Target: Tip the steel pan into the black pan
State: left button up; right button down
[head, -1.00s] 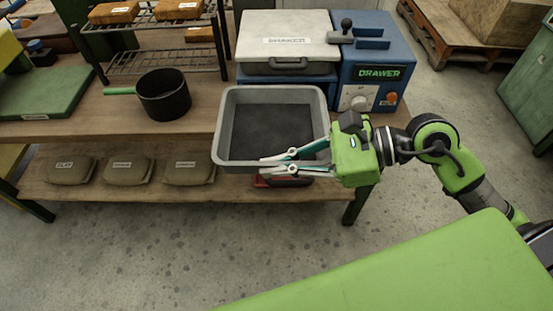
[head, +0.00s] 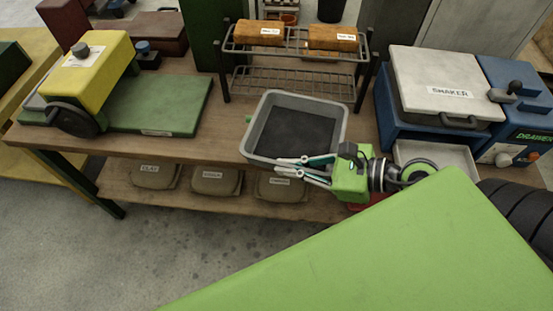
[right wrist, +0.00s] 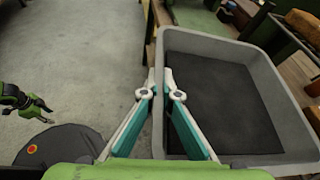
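A grey rectangular pan (head: 255,147) with a dark flat inside, which I take for the steel pan, is held level above the workbench. My right gripper (head: 280,166) is shut on its near wall. In the right wrist view the fingers (right wrist: 160,92) pinch the pan's wall (right wrist: 230,46) from both sides. The black pan is hidden behind the grey pan in the head view; only a bit of its green handle (head: 247,119) shows at the left. My left gripper (right wrist: 35,104) shows small at the left of the right wrist view, away from the pans; its opening is unclear.
A wire rack (head: 290,75) with orange-brown blocks stands behind the pan. A shaker box (head: 445,85) and a blue drawer unit (head: 515,110) stand right, with a pale tray (head: 440,154) below. A green board (head: 155,108) lies left. Labelled bags (head: 215,182) sit on the lower shelf.

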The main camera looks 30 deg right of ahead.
jog(key=shift+r, duration=0.3)
jog(key=r+p, duration=0.1)
jog(key=p, duration=0.1)
jog(key=d+r+m+p, duration=0.1)
jog(key=shift+r+y+p, duration=0.4)
jog(key=r+p, duration=0.1)
jog(key=r+m+g+p, duration=0.1)
jog(key=r+m+p, duration=0.1)
jog(key=shift+w+d+r+g+y+p, duration=0.1)
jog(key=shift+w+r+g+y+p, duration=0.1)
jog(key=shift+w+g+y+p, duration=0.15)
pick_arm(q)
notch_tip(320, 180, up, 11)
jog(key=p, duration=0.3)
notch_tip(320, 180, down, 8)
jog(key=d+b, duration=0.1)
jog(key=b, duration=0.6)
jog(key=shift+s+r, duration=0.25)
jog(key=shift+s, duration=0.1)
pick_arm(e)
jog(key=w+d+r+m+g+y, duration=0.1)
jog(key=w+d+r+m+y, duration=0.2)
jog(key=w+d+m, duration=0.2)
jog(key=w+d+r+m+y, duration=0.3)
jog(key=w+d+m, duration=0.3)
jog(key=w, duration=0.3)
jog(key=shift+d+r+m+g, duration=0.3)
jog(key=shift+d+r+g, duration=0.1)
jog(key=shift+d, duration=0.45)
